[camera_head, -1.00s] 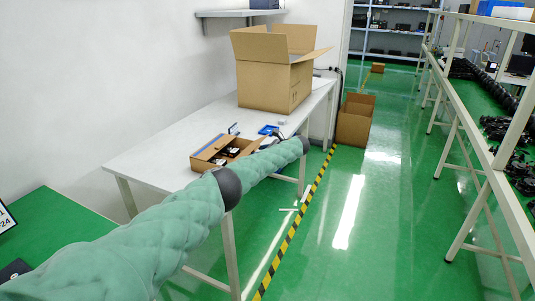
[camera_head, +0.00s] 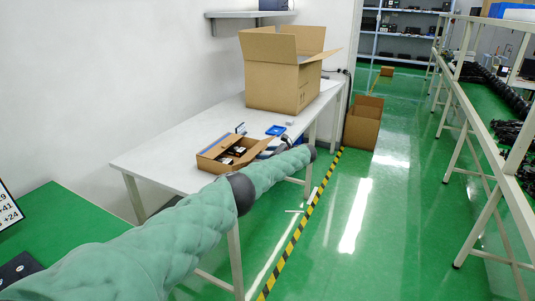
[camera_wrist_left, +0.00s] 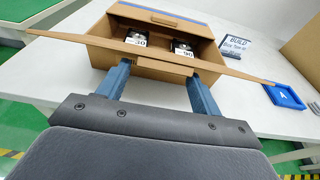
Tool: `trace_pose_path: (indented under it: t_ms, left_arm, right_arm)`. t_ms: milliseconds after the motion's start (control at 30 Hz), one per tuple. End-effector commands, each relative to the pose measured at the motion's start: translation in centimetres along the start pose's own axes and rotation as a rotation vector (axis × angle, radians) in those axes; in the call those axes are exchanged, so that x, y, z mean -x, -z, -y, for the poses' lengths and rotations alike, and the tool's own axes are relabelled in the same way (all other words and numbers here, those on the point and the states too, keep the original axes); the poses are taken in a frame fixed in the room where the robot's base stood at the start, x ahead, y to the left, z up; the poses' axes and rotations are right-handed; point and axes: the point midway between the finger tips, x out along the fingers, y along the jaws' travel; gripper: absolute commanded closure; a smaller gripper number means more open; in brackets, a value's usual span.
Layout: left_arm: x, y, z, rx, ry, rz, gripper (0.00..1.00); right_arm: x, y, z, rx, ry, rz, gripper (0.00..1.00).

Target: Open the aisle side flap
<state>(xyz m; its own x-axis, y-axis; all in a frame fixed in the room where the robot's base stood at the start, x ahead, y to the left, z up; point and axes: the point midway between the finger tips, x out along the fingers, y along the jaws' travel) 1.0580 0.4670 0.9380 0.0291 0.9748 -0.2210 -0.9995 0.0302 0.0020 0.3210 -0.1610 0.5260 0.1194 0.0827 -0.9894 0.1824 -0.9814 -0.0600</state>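A small open cardboard box (camera_head: 212,165) lies on the white table, with dark and white items inside. It fills the top of the left wrist view (camera_wrist_left: 165,67). Its near, aisle-side flap (camera_wrist_left: 228,70) shows there as a long, thin brown strip seen nearly edge-on, tilted down to the right. My left gripper (camera_wrist_left: 160,72) has its two blue fingers wide apart at this flap, with their tips against or just behind the strip; I cannot tell if they touch it. In the head view my left arm hides most of that gripper. My right gripper is not in view.
A large open cardboard box (camera_head: 280,85) stands farther back on the white table (camera_head: 165,160). A blue tray (camera_head: 276,130) lies beyond the small box. Another carton (camera_head: 362,125) stands on the floor. The green aisle floor is clear beside the yellow-black tape (camera_head: 300,232).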

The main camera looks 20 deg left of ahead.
Motion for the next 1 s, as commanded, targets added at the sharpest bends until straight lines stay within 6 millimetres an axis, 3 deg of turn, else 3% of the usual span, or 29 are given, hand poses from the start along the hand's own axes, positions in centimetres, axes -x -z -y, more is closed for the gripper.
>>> trace_pose_path:
  t_ms: [367, 533, 700, 1000]
  left_arm:
    - [0.5, 0.0, 0.1, 0.001, 0.003, -0.002, 0.24]
    - [2.3, 0.2, 0.1, 0.001, 0.005, -0.003, 0.24]
    - [4.9, 0.2, 0.1, 0.001, 0.004, -0.003, 0.24]
    - [7.6, 0.1, 0.1, 0.0, 0.001, -0.002, 0.24]
  right_arm:
    - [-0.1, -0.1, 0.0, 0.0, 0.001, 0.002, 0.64]
    - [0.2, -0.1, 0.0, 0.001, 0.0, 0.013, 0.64]
    - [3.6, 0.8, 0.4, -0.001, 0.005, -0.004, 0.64]
    - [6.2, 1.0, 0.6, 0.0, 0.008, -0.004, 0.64]
